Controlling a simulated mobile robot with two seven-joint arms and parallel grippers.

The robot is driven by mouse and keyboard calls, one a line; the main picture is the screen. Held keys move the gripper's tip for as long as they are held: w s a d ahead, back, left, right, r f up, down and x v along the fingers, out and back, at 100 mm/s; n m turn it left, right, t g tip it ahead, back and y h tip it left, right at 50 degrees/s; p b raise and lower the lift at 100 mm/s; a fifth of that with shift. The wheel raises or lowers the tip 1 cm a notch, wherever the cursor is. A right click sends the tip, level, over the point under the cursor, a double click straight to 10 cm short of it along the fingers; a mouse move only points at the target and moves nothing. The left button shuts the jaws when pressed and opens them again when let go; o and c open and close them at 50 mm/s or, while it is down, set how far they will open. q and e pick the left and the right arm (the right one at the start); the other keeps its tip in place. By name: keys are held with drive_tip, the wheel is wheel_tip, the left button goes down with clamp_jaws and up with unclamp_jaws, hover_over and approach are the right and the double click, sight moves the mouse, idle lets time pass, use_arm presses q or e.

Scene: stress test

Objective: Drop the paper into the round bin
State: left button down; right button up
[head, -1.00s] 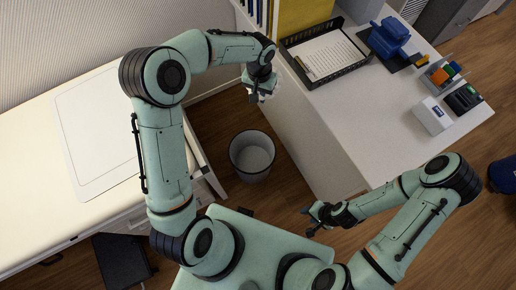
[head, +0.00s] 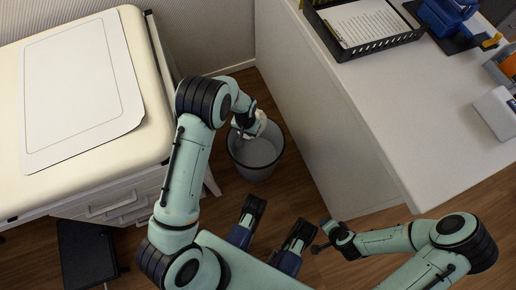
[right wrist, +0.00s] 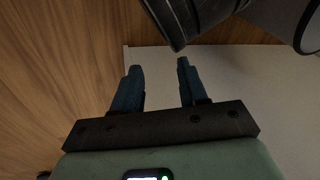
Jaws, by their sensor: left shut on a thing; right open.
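The paper is a crumpled white wad (head: 259,122) in my left gripper (head: 246,127), which is shut on it. They are over the back part of the round grey bin (head: 256,168) in the head view. The bin stands upright on the floor, and its open top faces me. The gripper and paper hide part of its back rim; I cannot tell how high above the rim they are. My right gripper (head: 322,238) is off to the right and nearer to me. The right wrist view shows its two fingers (right wrist: 157,85) apart with nothing between them.
A white desk (head: 400,110) stands right of the bin, with a black paper tray (head: 372,46) and a white box (head: 496,112) on it. A cream cabinet top (head: 150,150) with a pale mat (head: 80,90) is to the left. Wooden floor lies between them.

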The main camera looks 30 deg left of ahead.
use_arm(q)
drive_tip(key=shift+f+b, duration=0.35)
drive_tip(key=shift+f, duration=0.3)
wheel_tip(320, 180, down, 5)
drive_tip(key=b, duration=0.3)
drive_tip(key=shift+r, duration=0.1)
use_arm(e)
drive_tip(key=s+d+f+g, duration=0.1)
drive_tip(key=s+f+g, duration=0.1)
drive_tip(key=s+f, duration=0.3)
drive_tip(key=shift+s+d+f, duration=0.25)
drive_tip(key=shift+d+f, duration=0.05)
drive_tip(key=shift+f, duration=0.4)
use_arm(q)
drive_tip(key=c, duration=1)
unclamp_jaws()
drive_tip(key=shift+c, duration=0.2)
drive_tip(key=shift+r, duration=0.1)
